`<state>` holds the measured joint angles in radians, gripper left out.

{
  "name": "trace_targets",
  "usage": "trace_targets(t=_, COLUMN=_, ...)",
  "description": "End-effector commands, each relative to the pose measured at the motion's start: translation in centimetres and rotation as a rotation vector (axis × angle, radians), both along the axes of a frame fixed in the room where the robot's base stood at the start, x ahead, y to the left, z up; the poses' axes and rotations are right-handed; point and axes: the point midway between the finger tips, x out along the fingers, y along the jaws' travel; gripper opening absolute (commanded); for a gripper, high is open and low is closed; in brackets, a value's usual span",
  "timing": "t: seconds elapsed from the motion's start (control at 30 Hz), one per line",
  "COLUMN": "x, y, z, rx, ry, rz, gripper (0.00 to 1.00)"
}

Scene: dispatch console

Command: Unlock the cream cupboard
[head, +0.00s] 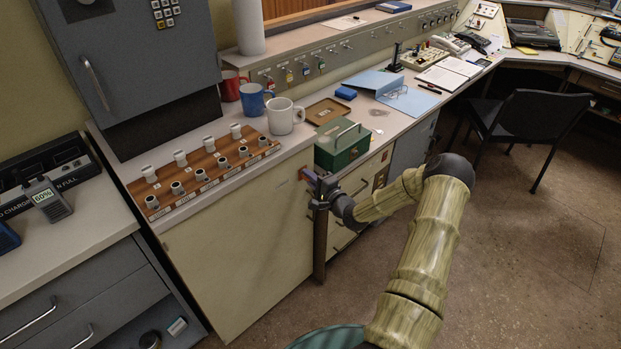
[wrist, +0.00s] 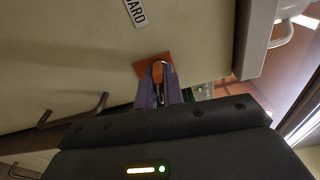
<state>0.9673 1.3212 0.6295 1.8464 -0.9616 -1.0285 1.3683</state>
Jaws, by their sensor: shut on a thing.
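The cream cupboard (head: 235,245) stands below the counter; its pale front also fills the upper part of the wrist view (wrist: 75,65). My gripper (head: 318,185) is at the cupboard's upper right edge. In the wrist view, my purple-grey fingers (wrist: 158,86) are shut on a small key (wrist: 158,70), which shows only in part. The key is in front of an orange-brown square plate (wrist: 142,70) on the cream front. I cannot tell how deep the key sits or whether it is turned. The cupboard front looks closed.
A green cash box (head: 342,145) stands on the counter just above my gripper. Mugs (head: 284,115) and a wooden rack (head: 200,172) stand to its left. Tagged keys (head: 289,77) hang on the ledge behind. A black chair (head: 530,118) stands right; the floor (head: 510,250) between is clear.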

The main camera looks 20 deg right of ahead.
Motion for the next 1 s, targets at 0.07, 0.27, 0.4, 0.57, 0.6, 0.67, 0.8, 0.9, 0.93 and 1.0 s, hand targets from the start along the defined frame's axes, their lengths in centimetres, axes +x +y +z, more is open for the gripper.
trace_targets(t=0.07, x=0.17, y=0.4, z=0.1, rx=-0.016, ry=-0.011, rz=0.006, gripper=0.0)
trace_targets(t=0.27, x=0.17, y=0.38, z=0.2, rx=-0.042, ry=-0.021, rz=0.006, gripper=0.0)
trace_targets(t=0.4, x=0.16, y=0.38, z=0.2, rx=-0.042, ry=-0.021, rz=0.006, gripper=0.15)
trace_targets(t=0.57, x=0.13, y=0.27, z=0.16, rx=-0.042, ry=-0.02, rz=0.005, gripper=0.35)
trace_targets(t=0.6, x=0.1, y=0.24, z=0.14, rx=-0.042, ry=-0.02, rz=0.004, gripper=0.35)
trace_targets(t=0.67, x=0.08, y=0.2, z=0.11, rx=-0.043, ry=-0.019, rz=0.004, gripper=0.35)
trace_targets(t=0.8, x=0.03, y=0.04, z=0.04, rx=-0.043, ry=-0.017, rz=0.001, gripper=0.35)
trace_targets(t=0.9, x=0.04, y=0.1, z=0.02, rx=-0.043, ry=-0.016, rz=0.002, gripper=0.35)
trace_targets(t=0.93, x=0.03, y=0.1, z=0.02, rx=-0.043, ry=-0.016, rz=0.002, gripper=0.35)
trace_targets(t=1.0, x=-0.03, y=0.06, z=0.02, rx=-0.043, ry=-0.016, rz=0.001, gripper=0.35)
